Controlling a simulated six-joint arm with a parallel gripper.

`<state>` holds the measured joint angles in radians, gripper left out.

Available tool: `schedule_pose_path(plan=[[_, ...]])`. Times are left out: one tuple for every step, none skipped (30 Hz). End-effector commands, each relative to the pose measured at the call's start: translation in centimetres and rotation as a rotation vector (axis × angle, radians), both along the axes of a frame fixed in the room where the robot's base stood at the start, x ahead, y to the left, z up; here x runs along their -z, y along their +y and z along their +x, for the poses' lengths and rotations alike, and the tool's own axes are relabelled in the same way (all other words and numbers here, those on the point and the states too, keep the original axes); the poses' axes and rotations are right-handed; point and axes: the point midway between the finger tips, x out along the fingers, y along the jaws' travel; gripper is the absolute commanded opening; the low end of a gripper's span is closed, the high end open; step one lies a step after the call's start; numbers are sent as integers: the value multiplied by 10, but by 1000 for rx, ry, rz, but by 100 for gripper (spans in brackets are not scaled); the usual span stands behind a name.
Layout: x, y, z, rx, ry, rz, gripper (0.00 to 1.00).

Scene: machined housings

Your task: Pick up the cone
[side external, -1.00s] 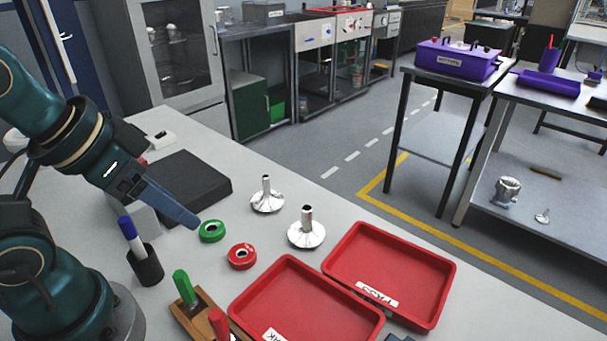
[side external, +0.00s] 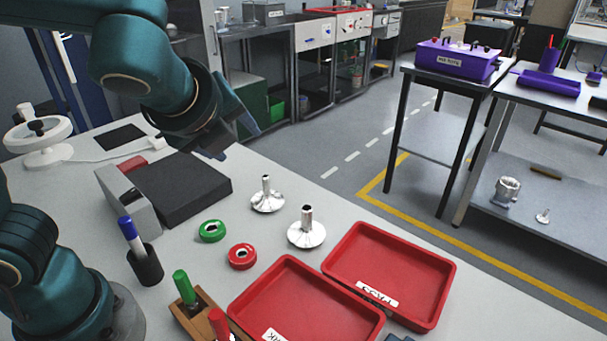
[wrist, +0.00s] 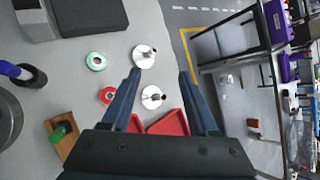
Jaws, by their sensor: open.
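Two silver cone-like metal parts with flared bases and upright stems stand on the grey bench. The farther cone (side external: 267,196) is near the bench's back edge, and the nearer cone (side external: 306,231) stands beside the red trays. In the wrist view, the farther cone (wrist: 142,58) is by the left fingertip and the nearer cone (wrist: 152,99) shows between the fingers. My gripper (side external: 235,143) is open and empty, raised above the bench, up and left of both cones in the side view. Its spread fingers also show in the wrist view (wrist: 159,73).
A green ring (side external: 212,231) and a red ring (side external: 242,256) lie left of the cones. Two red trays (side external: 447,297) (side external: 237,309) are at the front right. A dark block (side external: 185,190), pen cup (side external: 146,266) and wooden marker holder (side external: 196,322) stand left.

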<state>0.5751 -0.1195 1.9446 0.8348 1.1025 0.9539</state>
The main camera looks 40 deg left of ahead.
Motion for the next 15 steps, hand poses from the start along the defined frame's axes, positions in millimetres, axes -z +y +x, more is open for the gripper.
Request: schedule_pose_path(plan=[[0, -9, 9, 97, 15, 88, 60], [0, -14, 14, 150, 19, 139, 60], [-1, -20, 20, 216, 27, 206, 60], [-2, -25, 24, 265, 31, 254, 60], [-2, -30, 28, 311, 35, 302, 60], [-3, -36, 33, 370, 38, 364, 60], [-4, -42, 37, 415, 41, 410, 60], [-4, -47, 40, 457, 43, 455, 60], [-5, -55, 45, 511, 44, 515, 60], [-5, -61, 48, 551, 47, 560, 60], [-5, -67, 51, 592, 47, 605, 60], [-5, -75, 54, 639, 48, 660, 60], [3, -71, 53, 626, 53, 653, 60], [10, -70, 53, 622, 55, 648, 60], [18, -70, 52, 622, 55, 648, 60]])
